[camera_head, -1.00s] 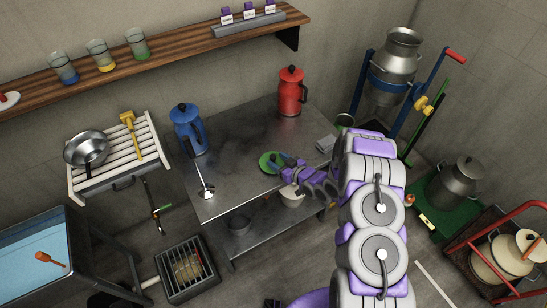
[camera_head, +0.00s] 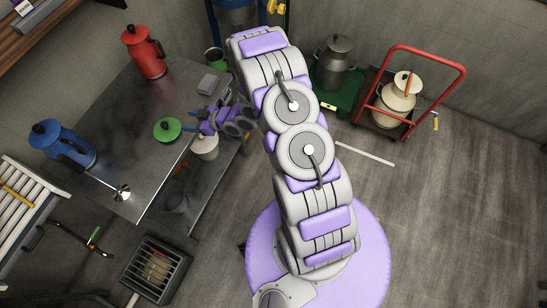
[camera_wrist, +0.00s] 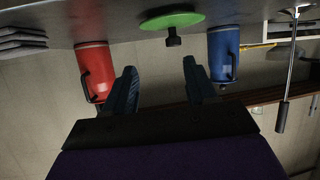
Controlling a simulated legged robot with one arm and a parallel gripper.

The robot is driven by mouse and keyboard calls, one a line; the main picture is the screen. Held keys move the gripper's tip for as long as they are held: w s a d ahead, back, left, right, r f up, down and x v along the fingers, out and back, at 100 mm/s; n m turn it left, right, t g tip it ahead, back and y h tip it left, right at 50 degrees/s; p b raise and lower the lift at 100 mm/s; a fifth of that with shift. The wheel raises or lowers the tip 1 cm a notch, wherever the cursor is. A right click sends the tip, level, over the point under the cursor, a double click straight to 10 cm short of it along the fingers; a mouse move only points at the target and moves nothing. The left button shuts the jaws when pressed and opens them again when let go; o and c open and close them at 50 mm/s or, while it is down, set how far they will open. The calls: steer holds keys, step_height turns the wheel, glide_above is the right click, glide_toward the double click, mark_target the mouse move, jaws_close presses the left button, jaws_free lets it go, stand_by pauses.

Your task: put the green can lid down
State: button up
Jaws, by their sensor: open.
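The green can lid (camera_head: 167,129) lies flat on the steel table (camera_head: 131,171), its dark knob up, near the table's right edge. It also shows in the upside-down wrist view as a green disc (camera_wrist: 172,20) with its black knob hanging toward the picture's bottom. My gripper (camera_head: 191,121) is just right of the lid, with a small gap between them. In the wrist view my gripper (camera_wrist: 160,75) has its two fingers wide apart and nothing between them; the lid is ahead of them.
A red can (camera_head: 143,52) and a blue can (camera_head: 62,146) stand on the table. A ladle (camera_head: 119,191) lies near its front corner, and grey folded cloths (camera_head: 209,84) lie at the right. A cream pot (camera_head: 205,147) sits below the edge. A red cart (camera_head: 378,115) stands right on open floor.

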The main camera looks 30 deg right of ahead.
steer(key=w+d+r+h, duration=0.2)
steer(key=d+r+h, duration=0.2)
steer(key=d+r, duration=0.15)
steer(key=s+d+r+m+g+h, duration=0.55)
steer(key=s+d+r, duration=0.5)
steer(key=r, duration=0.35)
steer(key=s+a+r+m+g, duration=0.1)
steer(key=s+r, duration=0.3)
steer(key=s, duration=0.7)
steer(key=s+a+r+m+g, duration=0.1)
steer(key=s+a+r+g, duration=0.2)
steer(key=s, duration=0.9)
steer(key=s+a+r+m+g, duration=0.1)
steer(key=s+r, duration=0.4)
steer(key=s, duration=0.6)
steer(key=shift+s+a+m+g, duration=0.25)
steer(key=shift+a+m+g, duration=0.1)
steer(key=shift+a+g, duration=0.3)
steer(key=shift+a, duration=0.1)
steer(key=shift+f+b, duration=0.95)
steer(key=shift+b, duration=0.05)
